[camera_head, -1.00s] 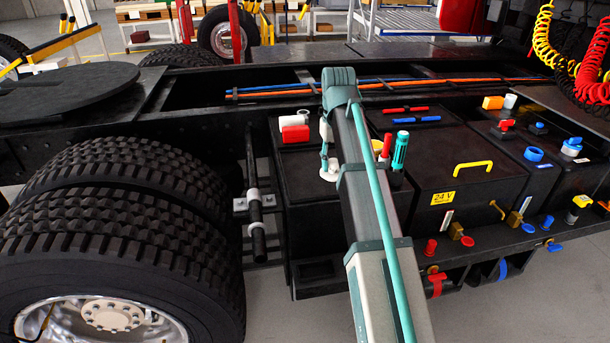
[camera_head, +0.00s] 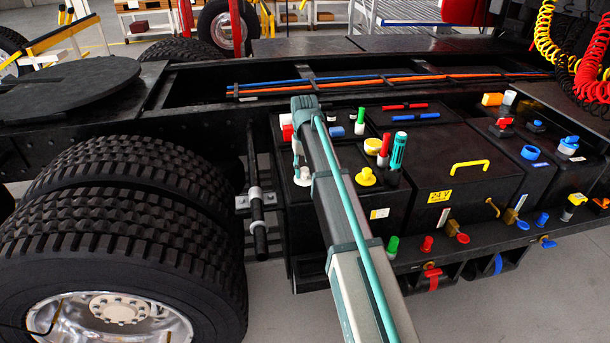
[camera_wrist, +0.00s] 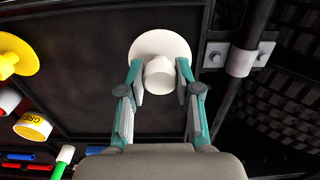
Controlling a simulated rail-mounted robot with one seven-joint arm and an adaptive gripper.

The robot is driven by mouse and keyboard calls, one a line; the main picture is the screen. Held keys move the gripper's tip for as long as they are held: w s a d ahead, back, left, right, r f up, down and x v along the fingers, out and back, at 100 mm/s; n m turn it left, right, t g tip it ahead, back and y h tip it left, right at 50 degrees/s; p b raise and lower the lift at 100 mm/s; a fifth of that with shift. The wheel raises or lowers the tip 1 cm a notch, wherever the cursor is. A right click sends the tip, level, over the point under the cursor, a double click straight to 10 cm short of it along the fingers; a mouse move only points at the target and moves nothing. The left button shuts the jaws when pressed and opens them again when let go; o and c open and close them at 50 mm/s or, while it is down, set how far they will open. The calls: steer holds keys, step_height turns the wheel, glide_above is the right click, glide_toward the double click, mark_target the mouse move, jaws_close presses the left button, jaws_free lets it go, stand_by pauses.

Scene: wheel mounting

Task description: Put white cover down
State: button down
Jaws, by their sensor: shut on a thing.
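The white cover is a round disc with a raised knob. It shows in the wrist view (camera_wrist: 160,43) and, small, in the head view (camera_head: 304,181). My gripper (camera_wrist: 160,77) is shut on its knob, with one teal-and-grey finger on each side. In the head view my gripper (camera_head: 301,164) points down at the left part of the black box top (camera_head: 345,205). The cover is over that top, near its left edge. I cannot tell whether its disc touches the surface or hangs just above it.
A yellow cover (camera_head: 366,177) sits to the right on the same top. A frame bracket (camera_head: 254,199) and large tyres (camera_head: 110,220) are to the left.

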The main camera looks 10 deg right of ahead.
mark_target(305, 178)
steer(key=shift+f, duration=1.35)
steer(key=shift+f, duration=0.15)
steer(key=c, duration=0.8)
jaws_free()
step_height(305, 178, up, 12)
steer(key=b, duration=0.2)
steer(key=shift+r+b, duration=0.2)
steer(key=shift+b, duration=0.15)
